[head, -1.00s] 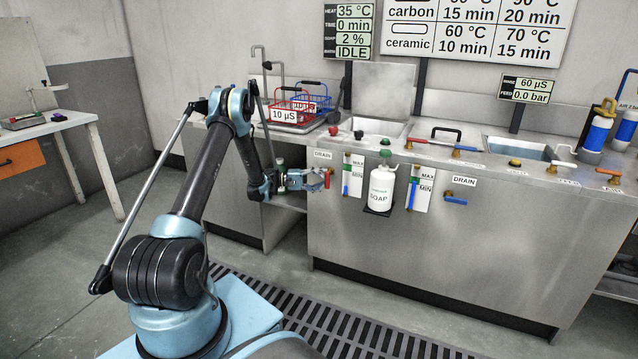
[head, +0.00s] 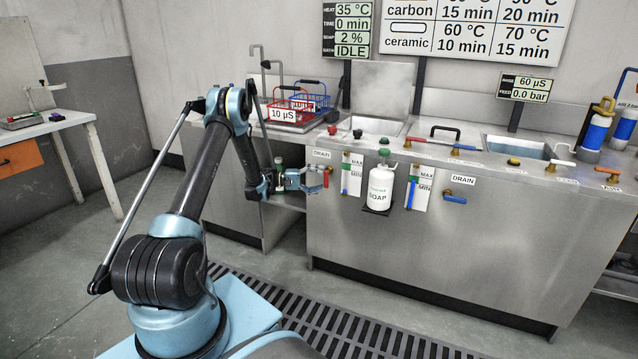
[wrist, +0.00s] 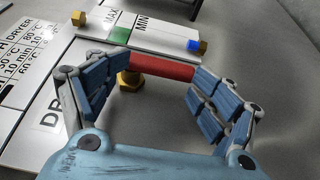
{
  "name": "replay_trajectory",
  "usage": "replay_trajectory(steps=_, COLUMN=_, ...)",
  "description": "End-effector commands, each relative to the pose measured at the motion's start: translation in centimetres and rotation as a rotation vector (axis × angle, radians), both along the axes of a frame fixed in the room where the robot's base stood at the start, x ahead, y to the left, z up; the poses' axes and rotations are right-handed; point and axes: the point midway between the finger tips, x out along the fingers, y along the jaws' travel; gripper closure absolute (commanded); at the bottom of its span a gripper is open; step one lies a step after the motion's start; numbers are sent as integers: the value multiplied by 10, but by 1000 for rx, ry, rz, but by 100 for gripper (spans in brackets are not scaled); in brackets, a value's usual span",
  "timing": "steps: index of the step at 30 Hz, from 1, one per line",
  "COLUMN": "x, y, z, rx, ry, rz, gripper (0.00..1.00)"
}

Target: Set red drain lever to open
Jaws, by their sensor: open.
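The red drain lever (head: 326,178) hangs down from its brass valve on the front of the steel washing unit, at the left under a DRAIN label (head: 321,154). In the wrist view the lever (wrist: 160,68) is a red bar running across from a brass fitting (wrist: 130,80). My gripper (head: 318,180) is open at the lever. In the wrist view my gripper (wrist: 162,84) has one blue-padded finger on each side, with the lever lying across between the fingertips. I cannot tell whether either finger touches it.
A second drain valve has a blue lever (head: 455,200). A floor grate (head: 340,325) runs before the unit.

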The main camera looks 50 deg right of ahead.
Motion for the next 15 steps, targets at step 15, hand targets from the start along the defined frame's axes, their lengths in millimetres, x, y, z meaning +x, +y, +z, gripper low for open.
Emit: replay_trajectory(steps=15, x=72, y=55, z=-4, rx=5, ry=0, rz=7, gripper=9)
